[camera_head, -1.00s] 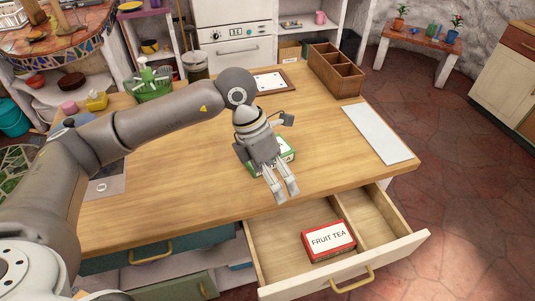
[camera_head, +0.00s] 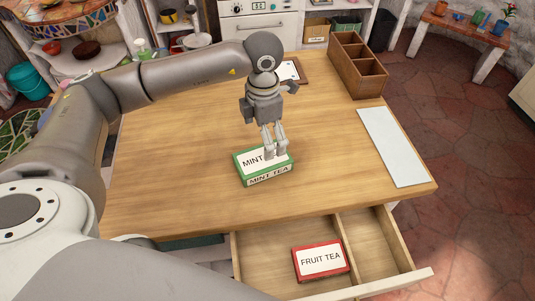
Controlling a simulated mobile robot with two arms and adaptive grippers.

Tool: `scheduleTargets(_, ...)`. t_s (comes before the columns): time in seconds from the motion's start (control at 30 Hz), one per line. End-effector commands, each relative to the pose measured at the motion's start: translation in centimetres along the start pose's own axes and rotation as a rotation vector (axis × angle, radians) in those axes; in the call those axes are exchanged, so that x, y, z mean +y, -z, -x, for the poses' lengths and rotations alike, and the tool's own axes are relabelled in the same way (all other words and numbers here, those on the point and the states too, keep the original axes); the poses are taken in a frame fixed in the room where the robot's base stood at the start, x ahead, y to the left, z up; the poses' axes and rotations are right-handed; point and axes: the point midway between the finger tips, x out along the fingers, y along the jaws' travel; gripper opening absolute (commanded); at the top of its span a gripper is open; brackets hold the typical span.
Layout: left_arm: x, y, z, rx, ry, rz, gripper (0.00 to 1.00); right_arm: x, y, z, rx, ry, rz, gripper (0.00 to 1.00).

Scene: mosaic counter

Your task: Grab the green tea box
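The green tea box (camera_head: 247,174) lies flat on the wooden counter, with a green rim and white labels reading "MINT TEA". My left gripper (camera_head: 276,157) points down in front of the box's right part in this view and covers part of the top label. Its two fingers stand a little apart, with a narrow gap and nothing seen between them. I cannot tell whether the fingertips touch the box. My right gripper is not in view.
A red fruit tea box (camera_head: 320,261) lies in the open drawer (camera_head: 262,254) below the counter (camera_head: 180,150). A wooden divided organizer (camera_head: 350,75) and a white board (camera_head: 393,147) are at the right. The counter left of the green box is clear.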

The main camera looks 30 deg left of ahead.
Motion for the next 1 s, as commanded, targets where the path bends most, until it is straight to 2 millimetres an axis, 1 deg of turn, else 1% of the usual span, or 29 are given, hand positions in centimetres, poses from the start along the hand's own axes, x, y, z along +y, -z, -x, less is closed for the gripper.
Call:
scheduleTargets(0.03,0.0,0.1,-0.6,0.004,0.001,0.001,1.0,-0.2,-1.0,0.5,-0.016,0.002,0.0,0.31)
scheduleTargets(0.1,0.0,0.0,-1.6,0.002,0.002,0.001,1.0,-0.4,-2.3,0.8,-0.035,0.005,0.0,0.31)
scheduleTargets(0.2,0.0,0.0,-2.4,0.0,0.0,0.0,1.0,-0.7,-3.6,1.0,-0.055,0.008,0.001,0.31)
scheduleTargets(0.27,0.0,0.0,-2.7,0.001,0.001,0.0,1.0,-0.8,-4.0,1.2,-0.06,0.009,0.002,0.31)
scheduleTargets(0.37,0.0,0.1,-3.4,0.002,0.001,0.0,1.0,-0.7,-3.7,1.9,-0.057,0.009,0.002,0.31)
scheduleTargets(0.5,-0.1,0.3,-5.2,0.003,0.002,0.0,1.0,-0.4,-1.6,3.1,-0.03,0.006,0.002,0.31)
scheduleTargets(0.63,-0.1,0.3,-7.1,0.001,0.002,0.0,1.0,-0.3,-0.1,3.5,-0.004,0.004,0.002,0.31)
scheduleTargets(0.77,-0.1,0.2,-7.8,-0.002,0.0,-0.001,1.0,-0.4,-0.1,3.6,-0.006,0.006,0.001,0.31)
scheduleTargets(0.93,-0.1,0.2,-7.9,-0.002,0.0,-0.001,1.0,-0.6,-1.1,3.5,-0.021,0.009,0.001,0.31)
scheduleTargets(0.97,-0.1,0.2,-7.9,-0.002,0.0,-0.001,0.99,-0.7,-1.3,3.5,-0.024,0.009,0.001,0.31)
scheduleTargets(1.0,-0.1,0.2,-7.8,-0.002,0.0,-0.001,0.94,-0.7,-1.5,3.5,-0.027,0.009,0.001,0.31)
